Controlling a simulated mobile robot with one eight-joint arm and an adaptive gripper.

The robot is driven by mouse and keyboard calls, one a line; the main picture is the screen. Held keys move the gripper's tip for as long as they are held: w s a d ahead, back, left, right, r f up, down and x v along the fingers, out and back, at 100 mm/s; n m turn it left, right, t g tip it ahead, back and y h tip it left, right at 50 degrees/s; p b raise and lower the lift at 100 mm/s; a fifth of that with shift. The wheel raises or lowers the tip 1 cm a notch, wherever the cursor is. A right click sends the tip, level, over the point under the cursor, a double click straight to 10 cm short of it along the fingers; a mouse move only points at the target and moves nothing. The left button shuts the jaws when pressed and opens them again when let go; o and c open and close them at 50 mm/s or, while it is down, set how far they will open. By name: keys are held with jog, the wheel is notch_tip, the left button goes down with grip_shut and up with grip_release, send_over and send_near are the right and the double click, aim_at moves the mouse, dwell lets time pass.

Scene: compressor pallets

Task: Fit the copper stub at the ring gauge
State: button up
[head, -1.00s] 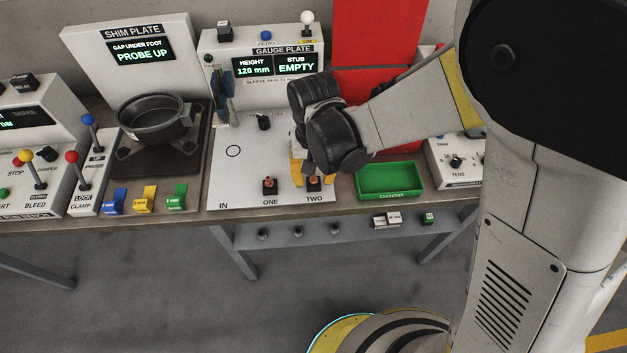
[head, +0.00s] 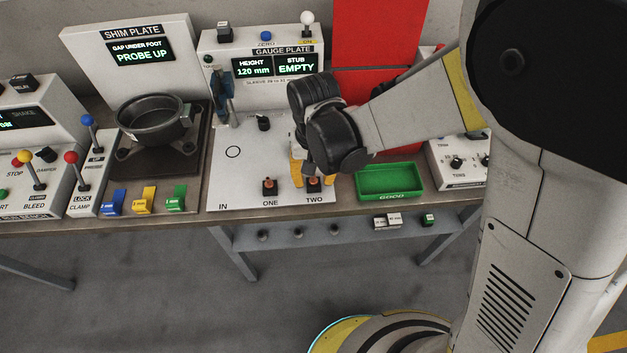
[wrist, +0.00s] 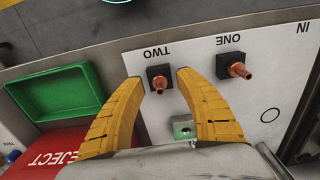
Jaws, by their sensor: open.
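Two copper stubs stand in black square holders on the white gauge plate (head: 240,180). One stub is at the label TWO (wrist: 159,84), the other at ONE (wrist: 239,70). Both also show in the head view, at TWO (head: 313,182) and at ONE (head: 269,184). My gripper (wrist: 158,79) is open, its yellow fingers on either side of the TWO stub, apart from it as far as I can tell. In the head view my gripper (head: 302,180) is partly hidden by my wrist. A black circle (head: 233,152) is marked near IN. The stub display (head: 296,67) reads EMPTY. I cannot pick out the ring gauge for certain.
A green tray marked GOOD (head: 416,184) lies right of the plate. The red REJECT surface (wrist: 60,148) is behind it. A small greenish block (wrist: 182,127) sits near my fingers. Shim blocks (head: 144,199) and a dark pot (head: 152,121) stand left. The plate around the circle is clear.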

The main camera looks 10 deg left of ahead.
grip_shut()
jog(key=shift+r, duration=0.1)
jog(key=shift+r+p, duration=2.15)
jog(key=shift+r, duration=0.8)
